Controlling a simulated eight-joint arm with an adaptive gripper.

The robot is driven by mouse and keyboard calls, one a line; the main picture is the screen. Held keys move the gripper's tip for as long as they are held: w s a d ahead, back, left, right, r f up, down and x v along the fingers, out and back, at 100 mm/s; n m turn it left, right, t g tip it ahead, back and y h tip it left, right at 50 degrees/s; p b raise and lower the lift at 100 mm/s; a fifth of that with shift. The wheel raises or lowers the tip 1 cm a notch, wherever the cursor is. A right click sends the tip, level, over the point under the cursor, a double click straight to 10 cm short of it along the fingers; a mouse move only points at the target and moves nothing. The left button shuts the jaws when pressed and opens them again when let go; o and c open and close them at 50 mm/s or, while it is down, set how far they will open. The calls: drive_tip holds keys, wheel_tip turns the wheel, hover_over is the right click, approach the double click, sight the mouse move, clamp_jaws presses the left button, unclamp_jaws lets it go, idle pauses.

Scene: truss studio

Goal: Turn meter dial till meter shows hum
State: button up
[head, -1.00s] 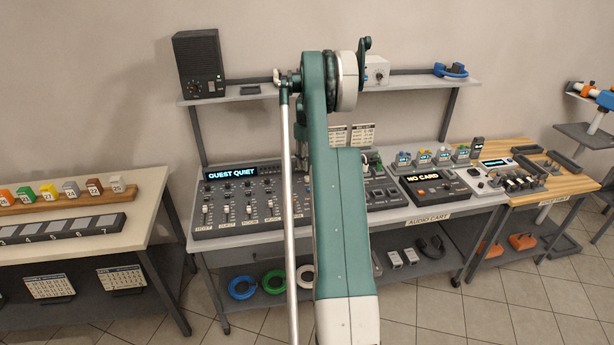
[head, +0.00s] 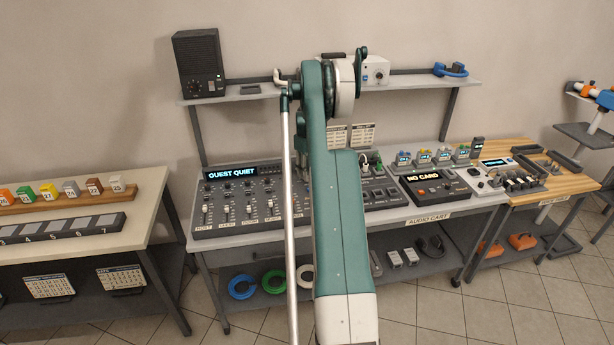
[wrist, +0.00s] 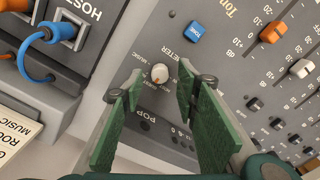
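In the head view my arm hides the gripper and the dial. The mixer's lit display (head: 231,173) reads "GUEST QUIET".
A blue "TONE" button (wrist: 194,31) and several faders lie right of the dial in the wrist view. A patch panel with a blue cable (wrist: 38,36) is at the left. In the head view, a "NO CARD" recorder (head: 432,187) stands right of the mixer.

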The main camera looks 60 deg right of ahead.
drive_tip(key=shift+f, duration=1)
drive_tip(key=c, duration=0.9)
drive_tip(key=shift+m, duration=0.4)
drive_tip(key=m+b, duration=0.2)
drive_tip(key=m, duration=0.1)
drive_tip(key=shift+f, duration=0.1)
drive_tip(key=shift+m+b, duration=0.75)
drive_tip(key=shift+m, duration=1.85)
